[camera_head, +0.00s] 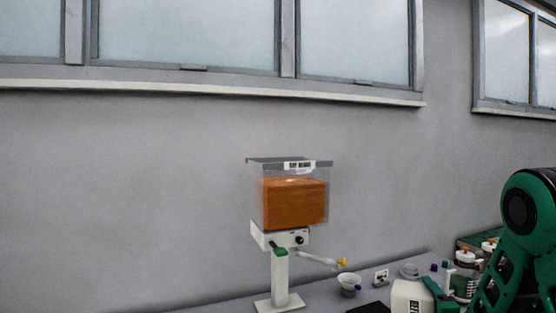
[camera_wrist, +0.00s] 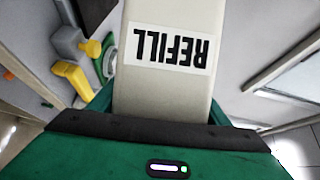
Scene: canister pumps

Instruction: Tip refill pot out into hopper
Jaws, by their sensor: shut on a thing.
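The hopper (camera_head: 292,200) is a clear box with orange-brown contents on a white stand, left of my arm in the head view. A grey rim or lid with a small label runs along its top; I cannot tell whether it is open. The refill pot (camera_wrist: 165,85) is off-white with a black REFILL label, upside down in the wrist view. My gripper (camera_wrist: 160,108) is shut on it, with green fingers at both sides. In the head view the pot (camera_head: 408,298) shows low right, below the hopper's level and apart from it. Its mouth and contents are hidden.
A spout with a yellow tip (camera_head: 341,262) sticks out right of the stand. A small white bowl (camera_head: 348,281) and a socket-like white block (camera_head: 381,278) sit on the counter. Several jars (camera_head: 466,258) crowd the right, partly behind my arm. The wall left of the hopper is clear.

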